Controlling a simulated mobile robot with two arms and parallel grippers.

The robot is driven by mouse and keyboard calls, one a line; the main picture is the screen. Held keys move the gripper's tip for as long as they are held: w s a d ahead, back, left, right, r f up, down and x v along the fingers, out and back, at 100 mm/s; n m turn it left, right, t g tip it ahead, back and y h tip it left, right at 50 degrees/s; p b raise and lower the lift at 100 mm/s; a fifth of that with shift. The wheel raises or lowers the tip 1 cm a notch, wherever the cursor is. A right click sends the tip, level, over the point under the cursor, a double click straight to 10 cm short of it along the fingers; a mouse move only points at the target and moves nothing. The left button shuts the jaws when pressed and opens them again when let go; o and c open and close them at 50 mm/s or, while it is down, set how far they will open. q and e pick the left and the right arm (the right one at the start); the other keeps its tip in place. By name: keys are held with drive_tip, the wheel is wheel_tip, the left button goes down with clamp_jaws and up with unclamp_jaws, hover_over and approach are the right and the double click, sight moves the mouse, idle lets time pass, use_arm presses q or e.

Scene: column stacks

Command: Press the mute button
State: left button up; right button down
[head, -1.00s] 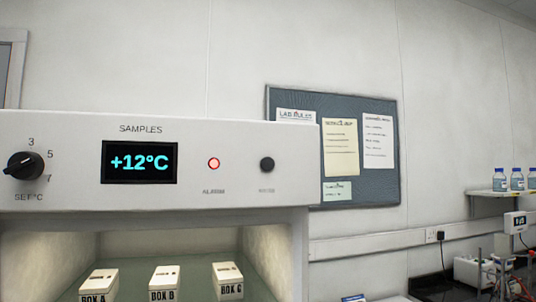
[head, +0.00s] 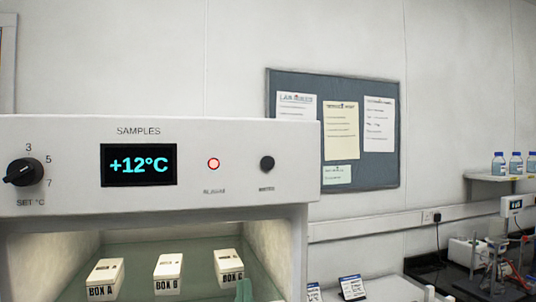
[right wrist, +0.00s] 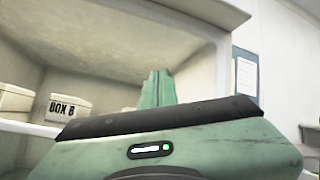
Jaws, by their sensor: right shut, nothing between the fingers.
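The dark round mute button (head: 267,163) sticks out of the white front panel (head: 70,140), at the right of the panel. The small label below it is too blurred to read surely. The alarm lamp (head: 213,164) to its left glows red, and the display (head: 139,165) reads +12°C. My left gripper is not in view.
A set dial (head: 24,170) is at the panel's left. Below the panel, Box A (head: 104,278), Box B (head: 168,273) and Box C (head: 228,267) stand in the open compartment. A notice board (head: 390,180) hangs behind. Bottles (head: 515,163) stand on a shelf at right.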

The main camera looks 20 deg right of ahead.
sight(268, 163)
drive_tip(key=s+d+r+m+h+p, duration=0.1)
drive_tip(key=s+r+m+h, duration=0.1)
drive_tip(key=s+r+m, duration=0.2)
drive_tip(key=s+d+r+m+h+p, duration=0.1)
drive_tip(key=s+r+m, duration=0.4)
drive_tip(key=r+m, duration=0.6)
drive_tip(key=s+d+r+m+g+h+p, duration=0.1)
drive_tip(key=s+d+r+m+h, duration=0.1)
drive_tip(key=s+r+m, duration=0.2)
wheel_tip(268, 163, up, 4)
drive_tip(key=m, duration=0.3)
drive_tip(key=shift+s+d+r+h, duration=0.2)
drive_tip(key=shift+s+h, duration=0.1)
drive_tip(key=shift+h, duration=0.1)
drive_tip(key=shift+w+a+b, duration=0.15)
drive_tip(key=shift+w+b, duration=0.3)
drive_tip(key=shift+w, duration=3.95)
drive_tip(key=shift+w, duration=0.4)
